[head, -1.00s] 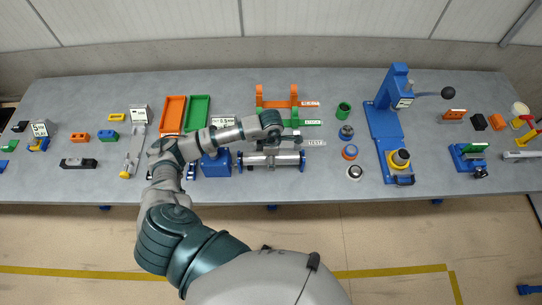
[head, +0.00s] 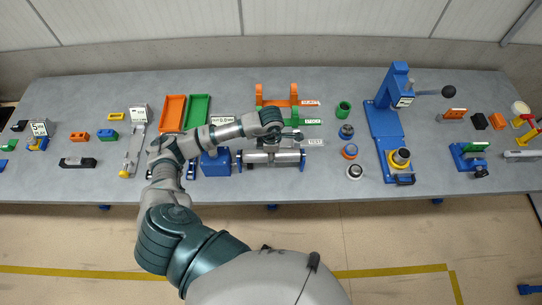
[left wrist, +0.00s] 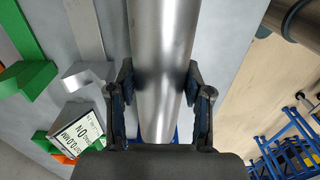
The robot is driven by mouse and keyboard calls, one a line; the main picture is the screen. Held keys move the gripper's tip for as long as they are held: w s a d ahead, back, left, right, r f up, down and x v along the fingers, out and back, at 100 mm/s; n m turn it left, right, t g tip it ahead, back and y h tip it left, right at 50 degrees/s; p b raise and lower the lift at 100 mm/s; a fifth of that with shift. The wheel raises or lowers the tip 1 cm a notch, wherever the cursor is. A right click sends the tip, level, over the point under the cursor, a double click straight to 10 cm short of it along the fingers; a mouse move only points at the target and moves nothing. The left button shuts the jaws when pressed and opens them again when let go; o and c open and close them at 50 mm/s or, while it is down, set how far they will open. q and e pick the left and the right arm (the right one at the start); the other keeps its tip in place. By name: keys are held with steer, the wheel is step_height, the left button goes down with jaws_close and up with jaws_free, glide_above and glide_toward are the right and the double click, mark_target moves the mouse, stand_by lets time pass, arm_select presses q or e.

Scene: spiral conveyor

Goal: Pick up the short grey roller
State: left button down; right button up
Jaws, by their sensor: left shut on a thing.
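The grey metal roller (head: 271,157) lies level across the blue stand (head: 303,160) near the front middle of the table. In the left wrist view the roller (left wrist: 163,50) is a smooth cylinder running between the fingers. My left gripper (head: 268,142) reaches it from above at mid-length. In the left wrist view the left gripper (left wrist: 160,90) has a finger on each side of the roller and is shut on it. I cannot tell whether the roller still touches the stand. My right gripper is not in view.
Orange (head: 278,98) and green (head: 300,122) stands are just behind. A blue box (head: 216,163) is close on the left. Several round parts, including a green cup (head: 343,109), and a blue lever press (head: 385,130) stand to the right. Orange (head: 172,112) and green (head: 197,112) trays lie back left.

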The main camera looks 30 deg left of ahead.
mark_target(292, 151)
arm_select(q)
step_height(292, 151, up, 2)
steer(key=shift+r+b, duration=0.1)
steer(key=shift+b, duration=0.35)
steer(key=s+d+r+b, duration=0.1)
steer(key=s+d, duration=0.3)
steer(key=s, duration=0.2)
steer(key=s+d+b, duration=0.2)
steer(key=s+d, duration=0.2)
steer(key=s, duration=0.2)
steer(key=w+m, duration=0.5)
steer(key=m, duration=0.2)
steer(key=w+a+r+m, duration=0.1)
steer(key=w+m, duration=0.4)
steer(key=m, duration=0.3)
steer(key=w+m, duration=0.5)
steer(key=m, duration=0.2)
steer(key=shift+w+a+r, duration=0.1)
steer(key=shift+a+r, duration=0.1)
steer(key=shift+r, duration=0.1)
steer(key=shift+w+a+r+m, duration=0.15)
steer(key=shift+w+m, duration=0.45)
steer(key=shift+m, duration=0.5)
steer(key=shift+a, duration=0.1)
